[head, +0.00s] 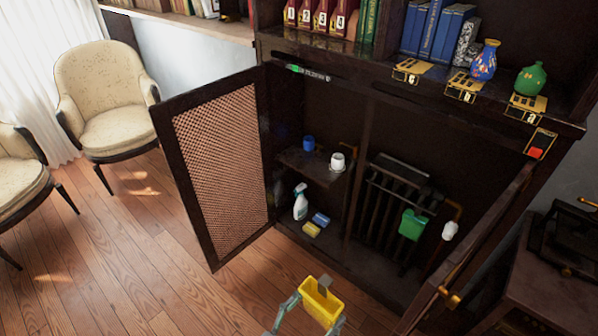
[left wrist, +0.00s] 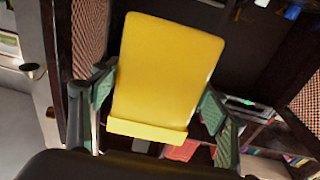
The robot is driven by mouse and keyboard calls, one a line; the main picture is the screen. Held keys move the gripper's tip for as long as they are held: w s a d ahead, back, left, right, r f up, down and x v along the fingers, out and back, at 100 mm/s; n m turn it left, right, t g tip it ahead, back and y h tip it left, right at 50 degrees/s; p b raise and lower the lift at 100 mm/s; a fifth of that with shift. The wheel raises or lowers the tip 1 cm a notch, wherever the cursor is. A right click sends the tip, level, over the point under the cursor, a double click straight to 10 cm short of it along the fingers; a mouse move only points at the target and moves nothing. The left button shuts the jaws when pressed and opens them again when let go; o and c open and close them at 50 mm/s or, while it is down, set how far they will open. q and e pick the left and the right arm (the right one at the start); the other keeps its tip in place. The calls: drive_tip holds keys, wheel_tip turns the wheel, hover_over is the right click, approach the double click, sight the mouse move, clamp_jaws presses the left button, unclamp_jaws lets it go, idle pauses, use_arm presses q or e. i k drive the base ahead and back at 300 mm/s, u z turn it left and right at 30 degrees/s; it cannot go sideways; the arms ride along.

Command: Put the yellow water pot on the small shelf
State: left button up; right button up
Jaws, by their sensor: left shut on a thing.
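The yellow water pot (head: 322,301) is at the bottom middle of the head view, in front of the open cabinet and below the shelf in the picture. My left gripper (head: 316,310) is shut on it, with one finger on each side. In the left wrist view the yellow pot (left wrist: 168,70) fills the middle, between the green-grey fingers of the left gripper (left wrist: 158,115). The small shelf (head: 312,172) is inside the cabinet's left part. A blue cup (head: 309,143) and a white cup (head: 338,162) stand on it. My right gripper is not in view.
The left mesh door (head: 215,165) and the right door (head: 470,255) stand open. Below the shelf are a spray bottle (head: 300,203) and sponges (head: 312,229). A green pot (head: 411,225) hangs by a dark radiator. Vases (head: 484,62) stand on the ledge above.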

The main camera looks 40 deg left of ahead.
sight(320, 171)
drive_tip(key=k, duration=0.25)
drive_tip(key=u, duration=2.45)
drive_tip(key=i, duration=1.55)
drive_tip(key=z, duration=2.25)
drive_tip(key=i, duration=1)
drive_tip(key=z, duration=0.05)
